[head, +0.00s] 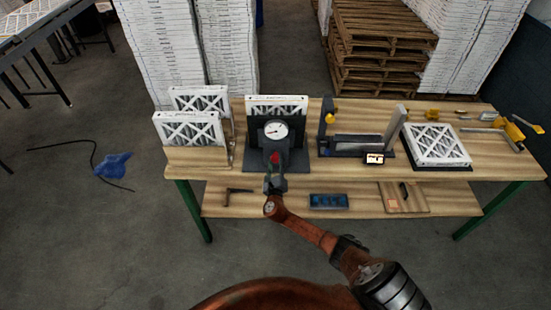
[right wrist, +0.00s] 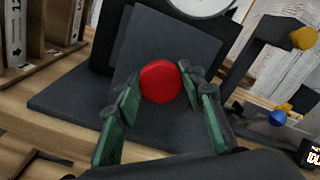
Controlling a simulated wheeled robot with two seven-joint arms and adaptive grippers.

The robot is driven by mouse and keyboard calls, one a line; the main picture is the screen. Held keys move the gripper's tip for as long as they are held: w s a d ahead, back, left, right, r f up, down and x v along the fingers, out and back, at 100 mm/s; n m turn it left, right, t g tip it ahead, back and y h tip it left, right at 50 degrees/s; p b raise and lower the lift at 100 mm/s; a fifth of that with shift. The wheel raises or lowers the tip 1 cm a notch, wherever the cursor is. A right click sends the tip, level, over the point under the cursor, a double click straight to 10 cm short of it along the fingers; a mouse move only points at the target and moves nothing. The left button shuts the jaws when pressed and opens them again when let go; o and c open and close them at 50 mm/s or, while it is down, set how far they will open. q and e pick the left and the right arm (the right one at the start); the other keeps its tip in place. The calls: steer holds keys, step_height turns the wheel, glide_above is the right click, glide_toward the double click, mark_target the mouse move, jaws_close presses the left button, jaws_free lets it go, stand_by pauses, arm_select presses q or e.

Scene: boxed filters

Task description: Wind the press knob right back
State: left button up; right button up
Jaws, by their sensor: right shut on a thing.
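The red press knob (head: 275,157) sits on the front of the dark grey press (head: 294,160), below a round white dial gauge (head: 275,129). My right gripper (head: 274,170) reaches it from the front of the table. In the right wrist view the knob (right wrist: 160,82) shows as a red disc between the green fingers of my right gripper (right wrist: 159,88), which is shut on it. A boxed filter (head: 277,102) stands upright behind the gauge. My left gripper is not in view.
Filters (head: 188,130) stand in a wooden rack left of the press. Right of it are a dark fixture with a small display (head: 375,158), a flat-lying filter (head: 436,143) and a yellow clamp (head: 514,131). A lower shelf holds a blue-filled tray (head: 328,201).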

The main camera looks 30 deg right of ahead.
steer(key=n+p, duration=0.2)
steer(key=n, duration=0.3)
steer(key=shift+f+p, duration=0.1)
steer(key=shift+p, duration=0.25)
steer(key=shift+a, duration=0.15)
steer(key=o, duration=1.1)
steer(key=shift+o, duration=0.3)
steer(key=v, duration=1.2)
steer(key=shift+w, duration=0.1)
